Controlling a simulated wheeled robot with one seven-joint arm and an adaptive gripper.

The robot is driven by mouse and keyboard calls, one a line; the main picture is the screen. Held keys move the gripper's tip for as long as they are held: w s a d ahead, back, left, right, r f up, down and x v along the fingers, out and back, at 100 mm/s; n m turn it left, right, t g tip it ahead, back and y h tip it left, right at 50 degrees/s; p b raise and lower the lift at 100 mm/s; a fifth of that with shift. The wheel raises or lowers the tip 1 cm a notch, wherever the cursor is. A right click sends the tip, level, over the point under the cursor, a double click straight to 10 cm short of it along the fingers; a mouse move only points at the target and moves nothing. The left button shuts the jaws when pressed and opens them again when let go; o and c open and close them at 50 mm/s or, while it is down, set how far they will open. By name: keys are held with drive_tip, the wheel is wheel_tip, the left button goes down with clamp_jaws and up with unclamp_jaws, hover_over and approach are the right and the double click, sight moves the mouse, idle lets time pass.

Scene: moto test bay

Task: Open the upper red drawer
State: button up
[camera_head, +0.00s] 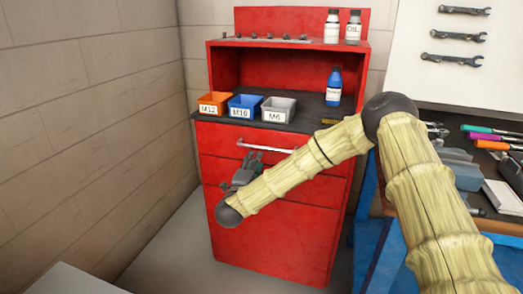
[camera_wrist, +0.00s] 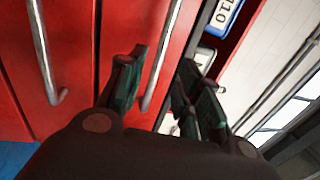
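The red cabinet (camera_head: 272,245) has an upper drawer (camera_head: 220,138) with a silver bar handle (camera_head: 285,150). The upper drawer looks shut. My gripper (camera_head: 250,162) is in front of the cabinet, near the left part of that handle. In the wrist view my gripper (camera_wrist: 162,62) is open, with its two dark fingers apart. The upper handle (camera_wrist: 162,65) shows in the gap between the fingers, with its bent end near the palm. I cannot tell whether the fingers touch it. My forearm hides part of the drawer fronts in the head view.
A lower handle (camera_wrist: 45,50) shows left in the wrist view. Orange (camera_head: 213,103), blue (camera_head: 244,106) and grey (camera_head: 278,109) bins stand on the cabinet top, with a blue bottle (camera_head: 334,87) behind. A tool-covered workbench is at right, a block wall (camera_head: 80,120) at left.

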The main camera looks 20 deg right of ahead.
sight(261, 148)
drive_tip(key=x, duration=0.8)
drive_tip(key=shift+w+d, duration=0.15)
drive_tip(key=shift+w, duration=0.05)
clamp_jaws()
